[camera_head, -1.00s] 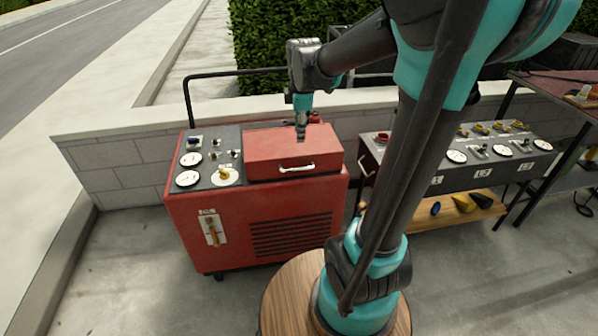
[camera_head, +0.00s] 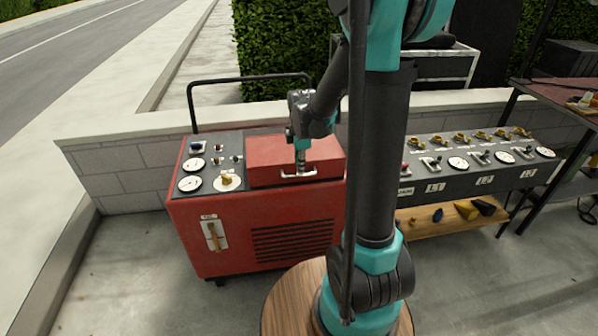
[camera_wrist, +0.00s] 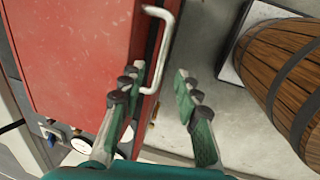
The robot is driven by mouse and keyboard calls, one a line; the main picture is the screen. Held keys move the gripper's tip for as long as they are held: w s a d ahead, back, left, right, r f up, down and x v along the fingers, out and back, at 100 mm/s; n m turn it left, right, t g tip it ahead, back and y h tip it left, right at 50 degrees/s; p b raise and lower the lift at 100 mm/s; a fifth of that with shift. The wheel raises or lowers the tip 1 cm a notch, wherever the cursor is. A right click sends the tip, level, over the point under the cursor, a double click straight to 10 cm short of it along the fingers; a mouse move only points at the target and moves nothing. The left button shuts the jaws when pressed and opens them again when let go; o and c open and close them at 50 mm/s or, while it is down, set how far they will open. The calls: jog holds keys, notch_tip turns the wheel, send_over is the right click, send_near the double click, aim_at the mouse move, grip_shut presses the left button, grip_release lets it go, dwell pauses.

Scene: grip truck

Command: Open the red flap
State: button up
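The red flap (camera_head: 265,158) is the box-like lid on top of the red machine, and it looks closed. Its light metal handle (camera_head: 299,174) is on the front edge. My gripper (camera_head: 300,166) is just above and at the handle in the head view, pointing down. In the wrist view the red flap (camera_wrist: 75,50) fills the left, and the handle (camera_wrist: 160,55) stands out from its edge. My gripper (camera_wrist: 160,85) is open there, with one finger on each side of the handle's line. I cannot tell whether the fingers touch it.
A panel with dials and a yellow knob (camera_head: 227,181) is left of the flap. A black rail (camera_head: 250,78) stands behind the machine. A grey console (camera_head: 460,160) is on the right. A wooden barrel (camera_wrist: 285,65) shows in the wrist view.

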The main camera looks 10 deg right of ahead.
aim_at(299, 176)
jog(key=shift+w+f, duration=0.2)
jog(key=shift+f, duration=0.85)
jog(key=shift+w+f, duration=0.2)
jog(key=shift+f, duration=0.8)
jog(key=shift+c, duration=0.2)
grip_shut()
